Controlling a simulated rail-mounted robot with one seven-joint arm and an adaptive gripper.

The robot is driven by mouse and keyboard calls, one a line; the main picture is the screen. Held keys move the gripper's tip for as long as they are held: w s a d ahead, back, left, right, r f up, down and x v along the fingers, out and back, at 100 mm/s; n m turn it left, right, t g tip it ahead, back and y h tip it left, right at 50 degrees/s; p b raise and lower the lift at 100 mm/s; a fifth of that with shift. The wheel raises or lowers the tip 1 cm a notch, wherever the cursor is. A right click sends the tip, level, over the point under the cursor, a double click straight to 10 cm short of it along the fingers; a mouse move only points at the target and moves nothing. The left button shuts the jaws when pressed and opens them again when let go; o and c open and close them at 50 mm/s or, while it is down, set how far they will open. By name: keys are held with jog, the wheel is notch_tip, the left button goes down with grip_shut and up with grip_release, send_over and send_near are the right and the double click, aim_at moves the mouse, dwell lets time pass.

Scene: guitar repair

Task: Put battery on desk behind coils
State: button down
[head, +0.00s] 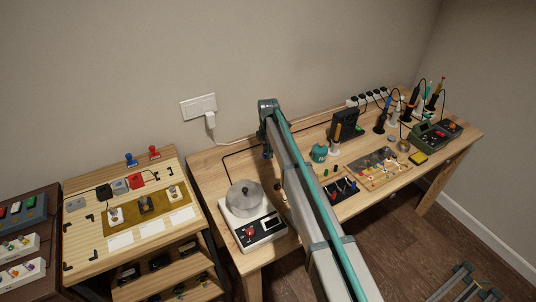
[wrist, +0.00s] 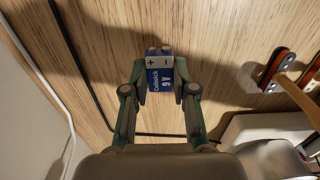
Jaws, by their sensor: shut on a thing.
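The battery (wrist: 160,75) is a blue and silver 9V block with plus and minus marks, in the upper middle of the wrist view. My gripper (wrist: 160,88) is shut on it, one finger on each side. The desk's wood (wrist: 110,60) lies beyond it; I cannot tell whether the battery touches it. Two dark, orange-edged pieces at the right, one of them clear (wrist: 275,70), may be the coils; they stand apart from the battery. In the head view my arm hides the battery and most of the gripper over the desk (head: 215,165).
A black cable (wrist: 85,70) runs along the desk near the battery. A scale (head: 262,230) with a metal pot (head: 243,193) stands at the desk's front left. A green tape dispenser-like item (head: 319,153), trays and tools fill the right side. The wall (head: 310,60) bounds the back.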

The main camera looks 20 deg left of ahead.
jog(key=shift+s+f, duration=0.1)
jog(key=shift+f, duration=1)
jog(key=shift+f, duration=0.1)
jog(key=c, duration=0.9)
grip_release()
notch_tip(320, 180, up, 12)
jog(key=b, duration=0.3)
